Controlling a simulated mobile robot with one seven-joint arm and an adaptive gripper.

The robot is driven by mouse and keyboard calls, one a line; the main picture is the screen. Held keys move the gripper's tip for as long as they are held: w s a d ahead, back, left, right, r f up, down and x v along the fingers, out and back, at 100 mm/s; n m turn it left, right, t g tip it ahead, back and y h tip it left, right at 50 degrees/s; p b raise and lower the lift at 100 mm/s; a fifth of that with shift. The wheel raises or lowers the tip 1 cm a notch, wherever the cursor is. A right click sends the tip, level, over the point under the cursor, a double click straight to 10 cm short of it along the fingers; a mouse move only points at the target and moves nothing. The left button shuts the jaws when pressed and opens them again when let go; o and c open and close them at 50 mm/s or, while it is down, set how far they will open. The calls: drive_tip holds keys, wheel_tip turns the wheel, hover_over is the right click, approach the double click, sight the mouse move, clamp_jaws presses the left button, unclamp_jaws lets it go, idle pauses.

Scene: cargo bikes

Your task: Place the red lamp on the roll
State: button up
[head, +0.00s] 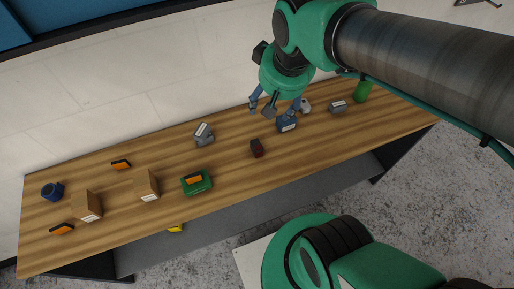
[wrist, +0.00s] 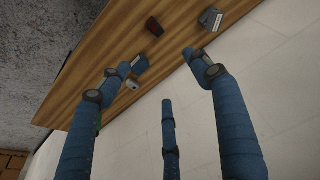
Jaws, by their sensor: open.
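The red lamp (head: 257,148) is a small dark red and black block near the front middle of the wooden table. It also shows at the top of the wrist view (wrist: 154,27). My gripper (head: 275,107) is open and empty above the back part of the table, behind the lamp and apart from it. Its blue fingers (wrist: 168,110) are spread in the wrist view. A dark blue round thing (head: 52,191) at the table's far left may be the roll. I cannot tell for sure.
A grey labelled block (head: 204,134) stands left of the lamp and a blue one (head: 287,124) right of it. A grey box (head: 337,107) and a green bottle (head: 362,91) stand right. A green case (head: 196,183) and brown boxes (head: 147,185) stand left. A wall runs behind.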

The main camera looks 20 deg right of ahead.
drive_tip(key=w+f+g, duration=0.2)
drive_tip(key=w+f, duration=0.4)
drive_tip(key=f, duration=0.3)
drive_tip(key=g, duration=0.2)
hover_over(259, 144)
wheel_tip(259, 144, down, 11)
drive_tip(key=shift+a+r, duration=0.1)
drive_tip(key=shift+r, duration=0.1)
drive_tip(key=shift+f, duration=0.15)
drive_tip(key=shift+f+b, duration=0.6)
drive_tip(key=shift+f, duration=3.5)
drive_tip(key=shift+f, duration=0.15)
drive_tip(key=shift+f+b, duration=0.5)
drive_tip(key=shift+f, duration=2)
drive_tip(key=c, duration=1.4)
